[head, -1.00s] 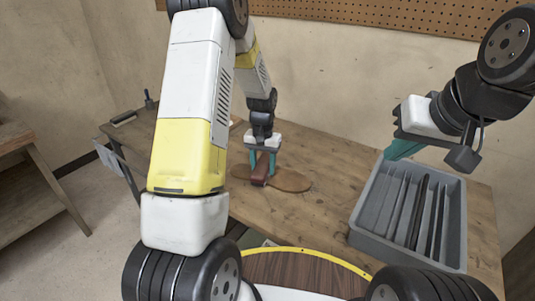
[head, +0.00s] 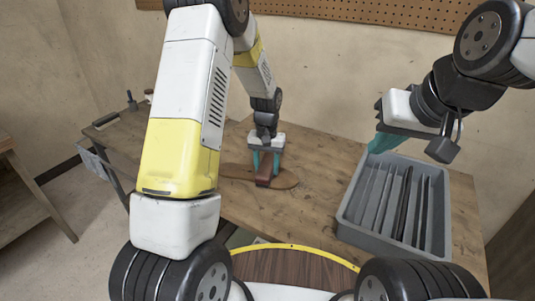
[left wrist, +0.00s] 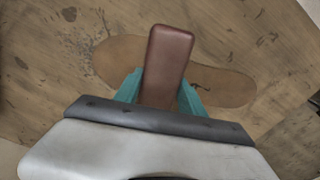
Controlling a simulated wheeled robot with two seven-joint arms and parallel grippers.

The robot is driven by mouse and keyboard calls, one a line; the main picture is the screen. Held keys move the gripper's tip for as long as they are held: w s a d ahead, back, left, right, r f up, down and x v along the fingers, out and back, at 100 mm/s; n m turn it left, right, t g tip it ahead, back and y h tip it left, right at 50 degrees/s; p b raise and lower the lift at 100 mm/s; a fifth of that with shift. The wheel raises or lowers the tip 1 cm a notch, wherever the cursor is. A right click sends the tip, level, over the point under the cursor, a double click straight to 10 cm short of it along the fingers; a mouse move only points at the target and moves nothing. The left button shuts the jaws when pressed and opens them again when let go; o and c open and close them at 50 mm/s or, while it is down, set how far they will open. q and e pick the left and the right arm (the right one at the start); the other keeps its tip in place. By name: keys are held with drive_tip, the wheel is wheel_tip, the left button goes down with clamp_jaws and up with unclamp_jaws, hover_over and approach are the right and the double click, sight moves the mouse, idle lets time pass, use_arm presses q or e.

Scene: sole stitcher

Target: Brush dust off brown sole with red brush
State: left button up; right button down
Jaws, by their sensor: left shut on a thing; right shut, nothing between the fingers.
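The brown sole (head: 285,181) lies flat on the wooden table, partly hidden behind my left arm and gripper. It also shows in the left wrist view (left wrist: 225,86), running across behind the brush. My left gripper (head: 265,172) is shut on the red brush (head: 264,176), a reddish-brown block that shows large in the left wrist view (left wrist: 167,58). The brush is over the middle of the sole; I cannot tell whether its underside touches it. My right gripper (head: 380,144) is shut and empty, above the far edge of the grey bin. I cannot make out dust on the sole.
A grey slotted bin (head: 352,219) holding dark upright pieces stands on the right of the table. A dark-handled tool (head: 106,119) lies at the table's left end. The table (head: 325,165) is bare between sole and bin.

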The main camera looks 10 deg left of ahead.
sight(280, 177)
use_arm(q)
drive_tip(key=shift+s+d, duration=0.2)
drive_tip(key=shift+d, duration=2.15)
drive_tip(key=shift+w+a, duration=0.15)
drive_tip(key=shift+a, duration=1.45)
drive_tip(key=shift+w+a, duration=0.1)
drive_tip(key=shift+a, duration=1.5)
drive_tip(key=shift+r, duration=0.1)
drive_tip(key=shift+r, duration=2.95)
